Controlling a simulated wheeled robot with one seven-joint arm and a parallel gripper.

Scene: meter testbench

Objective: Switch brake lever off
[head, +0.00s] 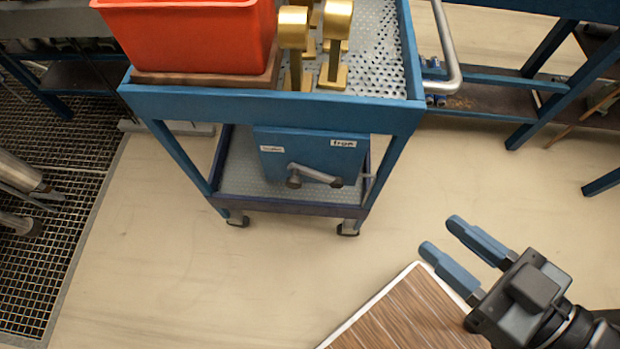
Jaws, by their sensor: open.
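The brake lever (318,175) is a grey metal handle on the front of a blue box (285,142) under the cart's top. It runs from a round pivot at left to a tip at right, slightly lower. The box has two small white labels; the right one is larger, and I cannot read them surely. My gripper (440,236) is open and empty, at the lower right. Its two blue-grey fingers point up and left toward the cart, well apart from the lever.
The blue wheeled cart (270,108) carries a red bin (195,35) and brass-coloured pieces (335,45). A metal push handle (449,50) sticks out at its right. A wood-topped panel (405,315) lies below my gripper. Floor grating (50,250) is at left; bare floor lies before the cart.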

